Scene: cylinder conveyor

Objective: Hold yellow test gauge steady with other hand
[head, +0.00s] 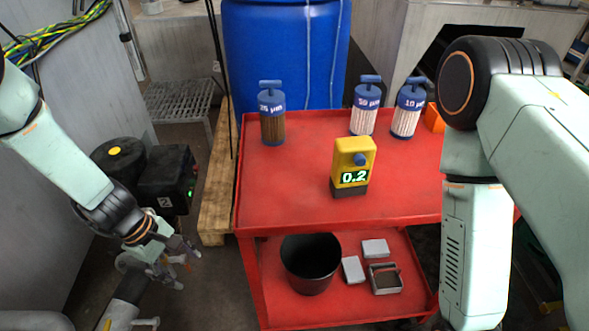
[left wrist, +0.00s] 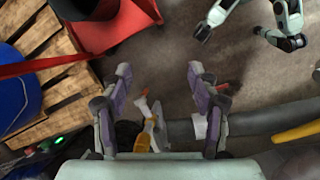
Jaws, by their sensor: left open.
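The yellow test gauge (head: 354,160) stands upright on the top of the red cart (head: 290,195), with a blue knob and a display reading 0.2. Nothing touches it. My left gripper (head: 180,262) hangs low at the left of the head view, off the cart's left side and below its top, well away from the gauge. In the left wrist view its two fingers (left wrist: 159,72) are spread wide with nothing held between them. The gauge does not show in the left wrist view. My right arm fills the right side of the head view, and its gripper is not visible there.
Filters with blue caps (head: 272,115) stand along the cart's back, before a blue drum (head: 285,55). The lower shelf holds a black bucket (head: 311,265) and small boxes. A black machine (head: 165,180) and a grey pipe (left wrist: 260,118) are near my left gripper.

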